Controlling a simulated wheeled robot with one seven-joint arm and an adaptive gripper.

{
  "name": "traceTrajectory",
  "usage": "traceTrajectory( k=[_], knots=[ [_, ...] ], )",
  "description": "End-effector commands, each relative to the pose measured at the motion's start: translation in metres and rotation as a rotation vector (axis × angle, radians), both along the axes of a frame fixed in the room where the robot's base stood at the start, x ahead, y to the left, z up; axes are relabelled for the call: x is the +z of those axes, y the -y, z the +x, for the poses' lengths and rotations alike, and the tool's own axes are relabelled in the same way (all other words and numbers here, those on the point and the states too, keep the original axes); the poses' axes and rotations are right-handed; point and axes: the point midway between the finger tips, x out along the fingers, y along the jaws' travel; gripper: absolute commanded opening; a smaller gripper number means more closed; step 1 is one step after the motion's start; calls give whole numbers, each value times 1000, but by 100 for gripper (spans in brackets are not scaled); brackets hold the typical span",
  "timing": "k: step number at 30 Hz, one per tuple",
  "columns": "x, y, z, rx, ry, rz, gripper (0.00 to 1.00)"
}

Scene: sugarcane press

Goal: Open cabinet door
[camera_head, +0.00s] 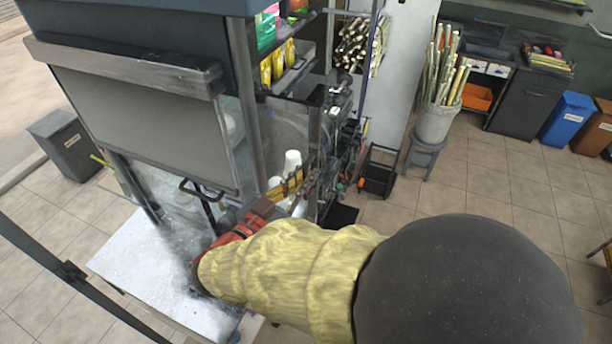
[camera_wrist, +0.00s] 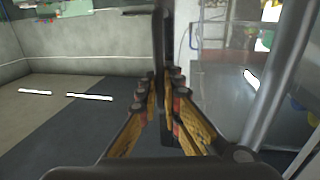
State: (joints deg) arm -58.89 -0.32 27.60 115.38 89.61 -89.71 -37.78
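The large dark-framed cabinet (camera_head: 140,75) of the press stands at left in the head view, with a grey front panel and a black handle (camera_head: 200,190) at its lower edge. My gripper (camera_head: 308,172) reaches past this panel to the cabinet's right side, its yellow-patterned fingers pointing away. In the wrist view, my gripper (camera_wrist: 163,80) has a finger on each side of a dark upright bar (camera_wrist: 158,35).
White cups (camera_head: 292,160) stand close to the fingers. A pale worktop (camera_head: 130,262) lies below the cabinet. A bucket of canes (camera_head: 436,122) stands on a stool at right. A metal post (camera_wrist: 280,75) slants right of the gripper. Tiled floor is open at right.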

Motion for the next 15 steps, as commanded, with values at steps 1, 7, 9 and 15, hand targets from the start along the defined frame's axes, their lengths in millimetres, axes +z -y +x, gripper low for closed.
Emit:
traceTrajectory(
  k=[1, 7, 9, 15],
  knots=[
    [3, -1, 0, 2, 5, 3, 9],
    [2, -1, 0, 1, 2, 2, 14],
    [1, -1, 0, 1, 2, 1, 14],
    [1, -3, -3, 2, 2, 1, 14]
  ],
)
